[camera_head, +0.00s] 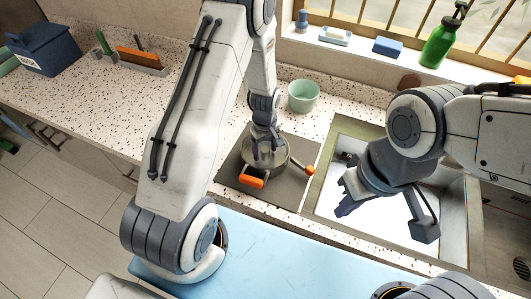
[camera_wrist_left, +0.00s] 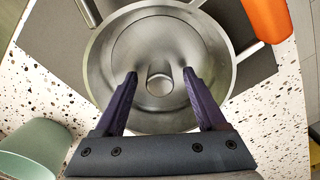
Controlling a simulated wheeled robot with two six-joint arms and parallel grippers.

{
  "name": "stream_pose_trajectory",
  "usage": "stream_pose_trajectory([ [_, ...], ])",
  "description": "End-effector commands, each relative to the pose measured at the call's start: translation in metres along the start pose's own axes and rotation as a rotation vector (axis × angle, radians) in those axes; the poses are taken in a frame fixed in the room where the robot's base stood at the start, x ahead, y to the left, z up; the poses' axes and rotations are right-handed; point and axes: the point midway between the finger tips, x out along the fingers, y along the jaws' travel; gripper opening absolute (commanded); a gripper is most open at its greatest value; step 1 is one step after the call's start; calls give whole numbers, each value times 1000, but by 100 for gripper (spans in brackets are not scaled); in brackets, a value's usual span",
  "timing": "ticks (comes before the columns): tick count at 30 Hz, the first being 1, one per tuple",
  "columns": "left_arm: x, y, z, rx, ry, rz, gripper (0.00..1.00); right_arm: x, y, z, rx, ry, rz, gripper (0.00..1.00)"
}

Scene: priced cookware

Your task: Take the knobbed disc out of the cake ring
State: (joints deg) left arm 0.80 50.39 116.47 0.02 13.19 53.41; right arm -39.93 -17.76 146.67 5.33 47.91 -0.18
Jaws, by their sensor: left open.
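The cake ring (camera_head: 280,170) is a round grey metal vessel on a dark mat, with its wall (camera_wrist_left: 95,62) showing in the left wrist view. The knobbed disc (camera_wrist_left: 150,38) lies inside it, a flat grey metal round with a short central knob (camera_wrist_left: 160,84). My left gripper (camera_wrist_left: 159,74) is open over the disc, with one finger on each side of the knob and gaps between. I cannot tell how far down the fingertips are. In the head view my left gripper (camera_head: 268,150) hides most of the disc. My right gripper (camera_head: 388,214) is open and empty above the sink.
Orange-ended handles (camera_head: 252,182) stick out near the ring. The sink (camera_head: 330,205) is to the right. A blue surface (camera_head: 300,255) lies in front.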

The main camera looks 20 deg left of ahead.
Motion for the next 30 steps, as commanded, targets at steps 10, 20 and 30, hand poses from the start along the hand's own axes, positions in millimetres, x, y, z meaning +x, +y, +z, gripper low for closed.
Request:
stream_pose_trajectory([
  [10,2,0,0,0,1,1,35,0,0,0,0,0,0,0],
  [20,1,0,0,0,1,1,0,0,0,0,0,0,0,0],
  [30,-11,2,-1,0,3,4,0,5,0,0,1,0,0,0],
])
